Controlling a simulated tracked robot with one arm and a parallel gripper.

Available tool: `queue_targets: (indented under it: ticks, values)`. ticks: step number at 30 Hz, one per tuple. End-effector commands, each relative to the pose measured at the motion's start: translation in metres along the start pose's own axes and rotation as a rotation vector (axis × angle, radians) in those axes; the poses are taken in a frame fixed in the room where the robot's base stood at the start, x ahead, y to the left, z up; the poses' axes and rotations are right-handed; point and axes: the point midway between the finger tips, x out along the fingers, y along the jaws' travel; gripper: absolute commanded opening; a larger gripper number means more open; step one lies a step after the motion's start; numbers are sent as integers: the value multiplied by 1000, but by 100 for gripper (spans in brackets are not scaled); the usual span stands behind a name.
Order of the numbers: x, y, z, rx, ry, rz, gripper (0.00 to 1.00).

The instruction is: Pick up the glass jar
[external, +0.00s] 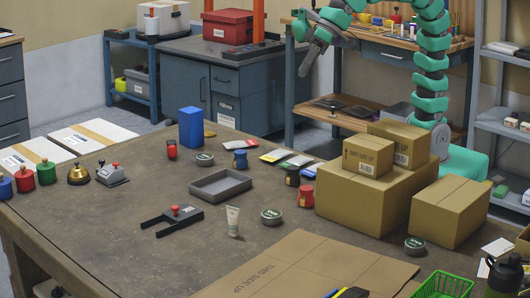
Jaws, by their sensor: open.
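My gripper (307,48) is at the end of the teal arm, high in the external view near the top middle. It is open and looks empty, well away from the things on the table. Several small jars stand upright on the table: a dark red one (172,150), a blue one (240,160), a dark one (292,176) and a red one (306,196). They are small in the picture, and I cannot tell for sure which is the glass jar.
A grey tray (246,184) lies mid-table (110,235). Cardboard boxes (360,203) are stacked at the right. A blue box (191,127), flat tins (271,217), a white tube (233,221) and colourful packets (298,160) are spread about. The front left is mostly clear.

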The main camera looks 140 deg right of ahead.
Motion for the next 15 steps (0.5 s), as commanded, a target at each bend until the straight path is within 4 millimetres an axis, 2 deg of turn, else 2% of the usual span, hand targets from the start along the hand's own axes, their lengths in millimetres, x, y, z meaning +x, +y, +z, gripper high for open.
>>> queue_targets:
  ticks: [1, 6, 10, 15]
  values:
    - [26, 19, 2, 87, -42, 62, 67]
    - [94, 80, 22, 404, -177, 278, 67]
    - [129, 119, 38, 609, -246, 424, 67]
    - [150, 148, 53, 767, -289, 543, 67]
